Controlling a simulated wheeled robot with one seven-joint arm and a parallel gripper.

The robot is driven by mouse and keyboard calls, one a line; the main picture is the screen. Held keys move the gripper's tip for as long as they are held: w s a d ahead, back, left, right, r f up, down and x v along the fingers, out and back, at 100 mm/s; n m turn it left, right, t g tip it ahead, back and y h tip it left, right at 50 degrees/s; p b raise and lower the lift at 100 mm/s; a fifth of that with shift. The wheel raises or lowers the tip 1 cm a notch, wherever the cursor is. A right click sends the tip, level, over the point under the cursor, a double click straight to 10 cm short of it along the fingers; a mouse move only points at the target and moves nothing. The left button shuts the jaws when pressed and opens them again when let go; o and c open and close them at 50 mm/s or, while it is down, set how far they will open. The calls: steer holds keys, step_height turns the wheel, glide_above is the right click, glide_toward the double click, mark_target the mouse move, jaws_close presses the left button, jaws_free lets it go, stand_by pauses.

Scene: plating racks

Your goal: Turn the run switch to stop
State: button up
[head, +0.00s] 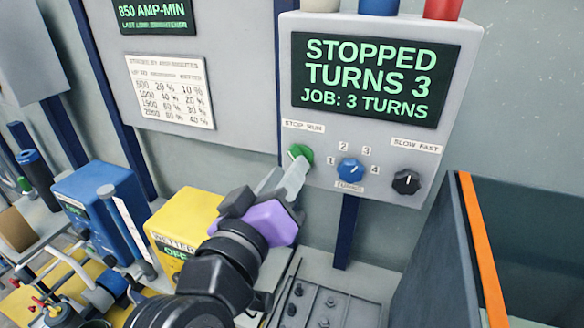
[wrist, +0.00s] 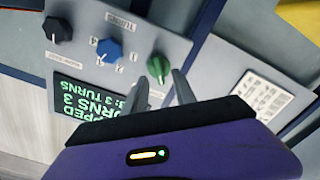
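The run switch is a green knob (head: 300,153) under the STOP RUN label (head: 303,127), at the lower left of the grey control box (head: 375,170). A pale mark shows on its left side, towards STOP. The display (head: 372,78) reads STOPPED, TURNS 3, JOB: 3 TURNS. My gripper (head: 288,167) is at the knob, its fingers apart and pointing at it. In the wrist view the green knob (wrist: 158,68) appears between and slightly beyond the open fingertips (wrist: 159,76). I cannot tell whether either finger touches it.
A blue numbered knob (head: 350,169) and a black SLOW FAST knob (head: 406,182) sit to the right on the same box. A yellow box (head: 184,226) and a blue box (head: 98,200) stand at the lower left. A dark bin with an orange edge (head: 484,250) is at the right.

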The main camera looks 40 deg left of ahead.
steer(key=v, duration=0.4)
steer(key=shift+s+b, duration=0.15)
steer(key=shift+b, duration=0.2)
